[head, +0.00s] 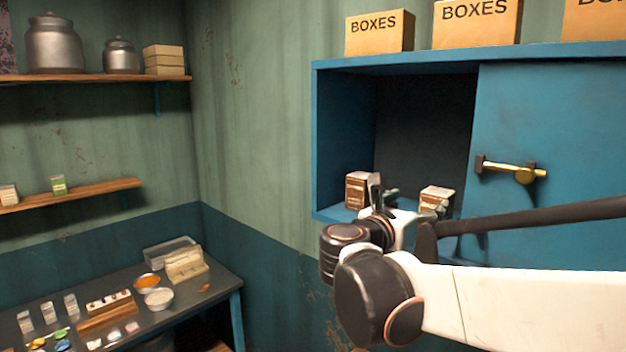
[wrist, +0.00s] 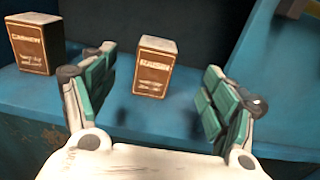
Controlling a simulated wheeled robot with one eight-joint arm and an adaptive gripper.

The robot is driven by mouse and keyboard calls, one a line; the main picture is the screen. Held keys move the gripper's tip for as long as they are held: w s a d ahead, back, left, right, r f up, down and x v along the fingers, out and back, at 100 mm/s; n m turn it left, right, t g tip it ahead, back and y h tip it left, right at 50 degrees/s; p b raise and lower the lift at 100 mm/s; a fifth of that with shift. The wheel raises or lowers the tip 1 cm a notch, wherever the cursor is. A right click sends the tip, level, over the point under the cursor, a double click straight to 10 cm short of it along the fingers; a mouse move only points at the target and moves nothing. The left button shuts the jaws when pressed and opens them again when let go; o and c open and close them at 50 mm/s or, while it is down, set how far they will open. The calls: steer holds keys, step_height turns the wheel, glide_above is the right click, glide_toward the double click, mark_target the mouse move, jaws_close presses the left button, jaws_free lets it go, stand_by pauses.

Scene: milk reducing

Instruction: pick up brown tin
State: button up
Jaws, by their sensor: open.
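Two brown tins with pale tops stand upright on the blue cabinet shelf. In the wrist view one tin, labelled RAISIN (wrist: 155,68), stands beyond and between the open fingers of my gripper (wrist: 148,90), and neither finger touches it. The other tin, labelled CASHEW (wrist: 34,44), stands to the left, outside the fingers. In the head view a left tin (head: 357,190) and a right tin (head: 437,197) show in the cabinet, each partly hidden by my gripper (head: 385,195) and arm. My gripper is empty.
The blue cabinet (head: 342,65) has a closed door panel (head: 560,120) on the right with a brass handle (head: 515,170). Boxes (head: 378,33) stand on its top. A dark table (head: 215,285) with bowls and small items is at lower left. The shelf between the tins is clear.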

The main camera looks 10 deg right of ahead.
steer(key=p, duration=0.1)
glide_toward(443, 189)
steer(key=x, duration=0.2)
steer(key=shift+w+d+f, duration=0.1)
steer(key=shift+w+d, duration=0.1)
steer(key=shift+w, duration=0.15)
steer(key=shift+p+x, duration=0.7)
steer(key=shift+x, duration=2)
steer(key=shift+s+a, duration=0.1)
steer(key=shift+a, duration=0.05)
steer(key=shift+c, duration=0.3)
steer(key=c, duration=1.3)
